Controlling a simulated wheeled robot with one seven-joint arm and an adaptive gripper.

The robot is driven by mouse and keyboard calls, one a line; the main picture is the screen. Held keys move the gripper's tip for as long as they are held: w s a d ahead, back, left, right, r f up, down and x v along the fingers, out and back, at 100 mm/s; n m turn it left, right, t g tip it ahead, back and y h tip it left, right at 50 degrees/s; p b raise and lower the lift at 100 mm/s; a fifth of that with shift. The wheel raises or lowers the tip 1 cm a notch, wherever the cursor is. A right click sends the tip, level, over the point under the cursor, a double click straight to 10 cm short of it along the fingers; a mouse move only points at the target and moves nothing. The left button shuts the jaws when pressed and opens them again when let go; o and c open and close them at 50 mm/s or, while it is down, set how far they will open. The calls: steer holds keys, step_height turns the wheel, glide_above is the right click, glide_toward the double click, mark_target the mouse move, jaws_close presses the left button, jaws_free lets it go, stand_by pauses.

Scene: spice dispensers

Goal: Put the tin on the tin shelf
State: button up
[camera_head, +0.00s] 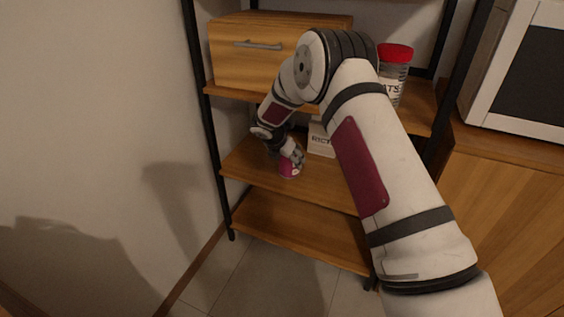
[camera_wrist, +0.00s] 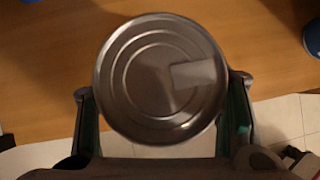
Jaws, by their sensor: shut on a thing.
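The tin (camera_head: 289,170) is small and pink in the head view, at the middle board (camera_head: 245,162) of a wooden shelf unit with a black frame. Its round metal lid (camera_wrist: 150,65) with a pale label fills the middle of the wrist view. My gripper (camera_head: 291,158) is shut on the tin from above, with one finger on each side of it. The tin looks upright. I cannot tell whether its bottom touches the board. No marking shows which board is the tin shelf.
A white box (camera_head: 320,140) with dark lettering stands right of the tin, partly behind my arm. A red-lidded jar (camera_head: 396,53) and a wooden drawer (camera_head: 235,50) are on the board above. The lowest board (camera_head: 290,228) looks clear. A blue object (camera_wrist: 313,38) shows at the wrist view's right edge.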

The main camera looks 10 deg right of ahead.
steer(key=shift+w+a+f+b, duration=0.35)
steer(key=shift+w+f+b, duration=0.15)
steer(key=shift+w+f, duration=0.25)
steer(key=shift+w+a+f+b, duration=0.35)
steer(key=shift+w+f+b, duration=0.15)
steer(key=shift+w, duration=0.4)
steer(key=shift+w+a+f+b, duration=0.35)
steer(key=shift+w+f+b, duration=0.15)
steer(key=shift+w+f, duration=0.25)
steer(key=o, duration=1.6)
steer(key=shift+f, duration=0.1)
steer(key=shift+c, duration=0.2)
steer(key=p+v, duration=0.3)
steer(key=v, duration=0.9)
steer(key=shift+p, duration=0.4)
